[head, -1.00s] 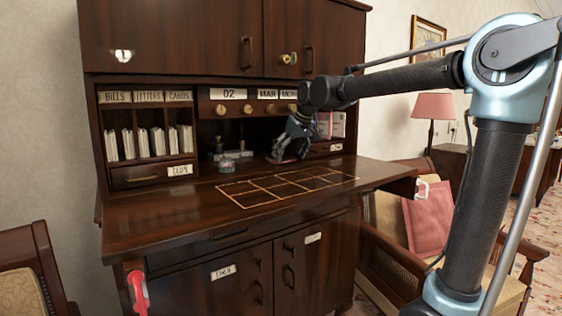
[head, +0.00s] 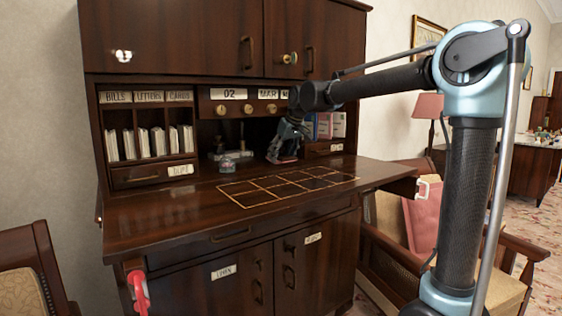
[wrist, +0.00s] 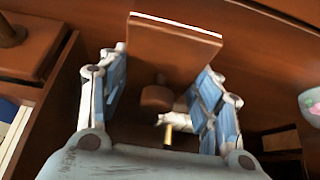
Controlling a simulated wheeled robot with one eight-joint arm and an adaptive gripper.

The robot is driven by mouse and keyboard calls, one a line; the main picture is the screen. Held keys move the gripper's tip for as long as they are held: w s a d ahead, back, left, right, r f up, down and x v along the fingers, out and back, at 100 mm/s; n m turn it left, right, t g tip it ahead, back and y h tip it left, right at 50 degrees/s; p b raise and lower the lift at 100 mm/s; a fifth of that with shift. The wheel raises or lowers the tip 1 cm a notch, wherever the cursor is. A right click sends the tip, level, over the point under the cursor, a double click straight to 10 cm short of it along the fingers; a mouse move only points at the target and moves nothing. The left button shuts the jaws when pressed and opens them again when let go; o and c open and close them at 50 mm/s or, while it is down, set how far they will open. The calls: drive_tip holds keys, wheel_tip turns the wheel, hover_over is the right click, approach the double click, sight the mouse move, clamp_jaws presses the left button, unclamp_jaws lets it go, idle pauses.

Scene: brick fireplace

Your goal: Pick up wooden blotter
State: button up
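What looks like the wooden blotter is a brown board (wrist: 176,45) with a pale edge, at the top middle of the wrist view. A round brown knob (wrist: 157,97) shows below it, between my fingers. My gripper (wrist: 165,62) is open, with its two blue-grey fingers apart, one on each side of the knob and near the board's sides. I see no finger closed on the knob. In the head view my gripper (head: 284,158) is low over the back of the desk, in front of the dark recess, and hides most of the blotter.
A glass inkwell (head: 227,166) stands left of my gripper. Letter slots (head: 150,125) are at the left. The gold-lined grid (head: 262,197) on the desk front is bare.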

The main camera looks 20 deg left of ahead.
drive_tip(key=shift+c, duration=0.7)
